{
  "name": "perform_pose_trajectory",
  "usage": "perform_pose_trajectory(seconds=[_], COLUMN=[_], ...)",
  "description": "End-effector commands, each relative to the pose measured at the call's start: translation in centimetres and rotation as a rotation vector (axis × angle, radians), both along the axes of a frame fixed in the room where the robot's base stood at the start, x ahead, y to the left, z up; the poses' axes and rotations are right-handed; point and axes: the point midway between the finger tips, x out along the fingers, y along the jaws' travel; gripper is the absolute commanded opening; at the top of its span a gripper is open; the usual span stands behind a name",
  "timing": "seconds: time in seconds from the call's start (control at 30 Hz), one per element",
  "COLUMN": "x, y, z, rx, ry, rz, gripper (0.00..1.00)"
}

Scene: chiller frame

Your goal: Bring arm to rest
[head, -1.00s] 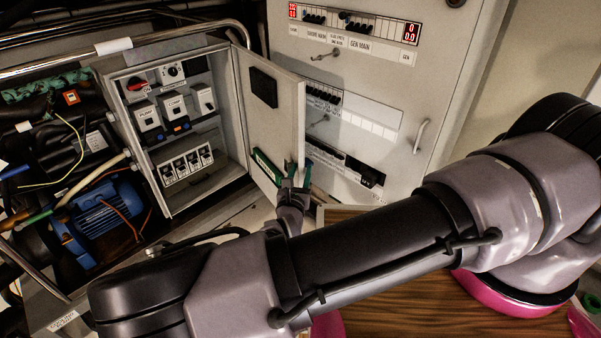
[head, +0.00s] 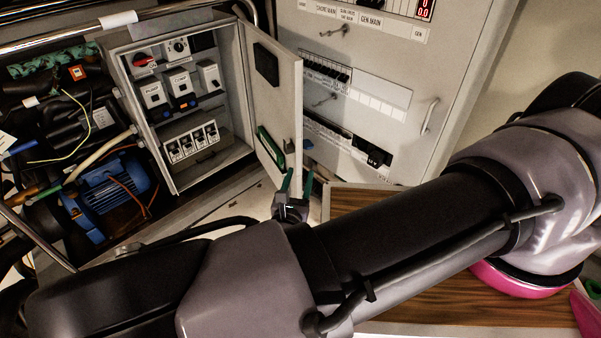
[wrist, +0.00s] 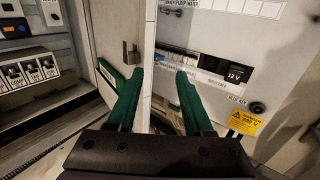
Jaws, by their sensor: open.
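My gripper (head: 296,186) is in the middle of the head view, below the lower edge of an open cabinet door. My arm crosses the lower part of the head view. The grey control cabinet (head: 176,190) stands open at left, with switches and breakers inside. Its door (head: 283,105) swings out to the right.
A large switch panel (head: 415,150) with breakers and a handle (head: 429,116) stands behind the door. A blue motor (head: 110,195) and loose cables lie at left. A metal rail (head: 70,42) runs above the cabinet. A wooden surface (head: 440,312) lies under my arm.

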Motion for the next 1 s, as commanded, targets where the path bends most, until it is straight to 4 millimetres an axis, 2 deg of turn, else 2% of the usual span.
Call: perform_pose_trajectory(seconds=[0.47,0.67,1.0], x=[0.4,1.8,3.7], y=[-0.5,-3.4,-8.7], z=[0.4,2.7,8.6], rx=[0.032,0.219,0.657], ry=[0.019,0.112,0.244], rz=[-0.047,-0.308,-0.862], gripper=[0.51,0.51,0.51])
